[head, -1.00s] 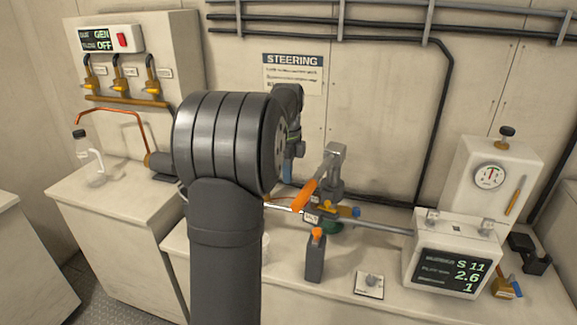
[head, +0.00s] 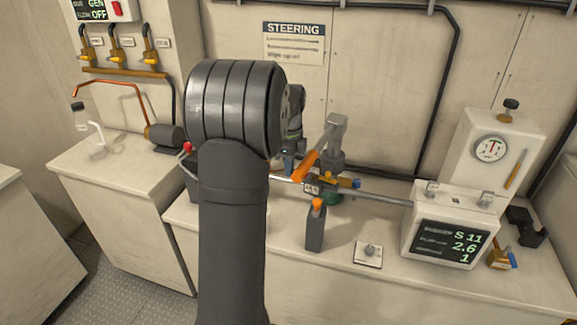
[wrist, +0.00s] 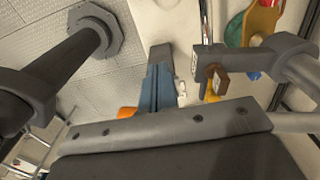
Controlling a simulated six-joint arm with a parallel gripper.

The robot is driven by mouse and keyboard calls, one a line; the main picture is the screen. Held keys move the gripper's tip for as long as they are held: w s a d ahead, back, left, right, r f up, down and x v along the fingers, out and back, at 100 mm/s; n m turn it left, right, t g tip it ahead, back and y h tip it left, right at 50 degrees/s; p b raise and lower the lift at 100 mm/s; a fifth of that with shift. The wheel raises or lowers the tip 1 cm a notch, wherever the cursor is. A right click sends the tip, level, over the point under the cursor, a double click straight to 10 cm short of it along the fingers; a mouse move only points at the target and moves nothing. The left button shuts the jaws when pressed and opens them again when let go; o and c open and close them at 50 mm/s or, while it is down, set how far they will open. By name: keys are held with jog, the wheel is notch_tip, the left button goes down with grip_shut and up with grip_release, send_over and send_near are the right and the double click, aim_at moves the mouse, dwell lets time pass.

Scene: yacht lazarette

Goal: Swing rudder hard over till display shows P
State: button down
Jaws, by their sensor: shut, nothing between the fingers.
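The display box (head: 407,243) at the right shows S 11, 2.6 and 1 on its screen (head: 449,243). A grey steering unit (head: 333,140) stands at the back of the counter, with an orange-handled lever (head: 306,167) slanting down to the left. A metal rod (head: 385,197) runs from it to the display box. My gripper is mostly hidden behind my arm in the head view. In the wrist view its blue fingers (wrist: 160,52) are together and empty, with grey metal fittings (wrist: 290,65) of the unit to their right.
A gauge housing (head: 490,165) stands behind the display box.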

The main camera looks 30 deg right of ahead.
aim_at(307, 165)
jog(key=shift+s+d, duration=0.6)
jog(key=shift+s, duration=0.4)
jog(key=shift+s+d, duration=0.4)
jog(key=shift+s, duration=0.2)
jog(key=shift+s+d, duration=0.4)
jog(key=shift+s, duration=0.2)
jog(key=shift+s+d, duration=0.95)
jog(key=shift+s, duration=0.25)
